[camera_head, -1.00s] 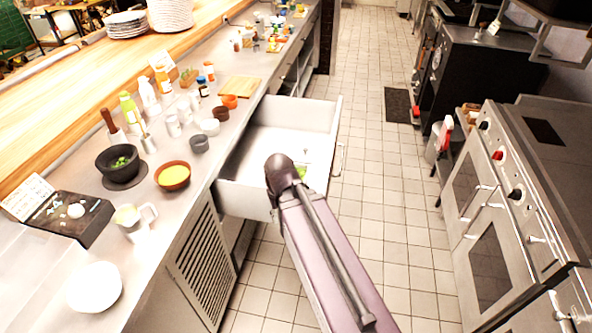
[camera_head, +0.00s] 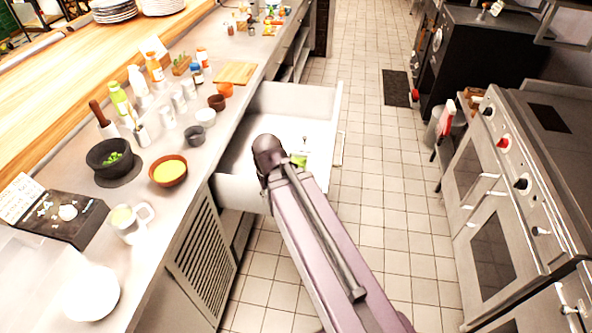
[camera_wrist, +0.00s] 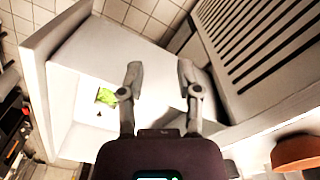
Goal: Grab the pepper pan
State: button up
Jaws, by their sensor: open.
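A small bright green item (camera_head: 299,160), perhaps the pepper pan's contents, lies in the open white drawer (camera_head: 290,98), partly behind my arm. It also shows in the wrist view (camera_wrist: 106,96), left of my fingers, with a small dark mark below it. I cannot make out a clear pan rim around it. My gripper (camera_wrist: 160,72) is open and empty, its two fingers apart over the drawer. The gripper is hidden behind my arm in the head view.
The steel counter left of the drawer holds a black bowl with green bits (camera_head: 112,158), an orange bowl of yellow food (camera_head: 168,171), bottles and small cups. A slatted panel (camera_head: 205,250) is beside the drawer. Stoves (camera_head: 500,190) line the right; the tiled floor between is clear.

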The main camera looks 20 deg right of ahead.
jog(key=w+d+f+m+b, duration=0.3)
jog(key=w+d, duration=0.9)
jog(key=w+d+f+m+b, duration=0.3)
jog(key=w+d+f+b, duration=0.1)
jog(key=w+d, duration=0.8)
jog(key=shift+w+m, duration=0.4)
jog(key=shift+f+y, duration=0.15)
jog(key=shift+y, duration=0.15)
notch_tip(320, 180, down, 8)
jog(key=b, duration=0.8)
jog(key=shift+w+a+f+b, duration=0.15)
jog(key=shift+a+f+b, duration=0.1)
jog(key=shift+b, duration=0.1)
jog(key=shift+w+a+f+b, duration=0.1)
jog(key=shift+w+f+b, duration=0.05)
jog(key=shift+f+b, duration=1.15)
jog(key=shift+w+a+f+b, duration=0.1)
jog(key=shift+f+b, duration=1.2)
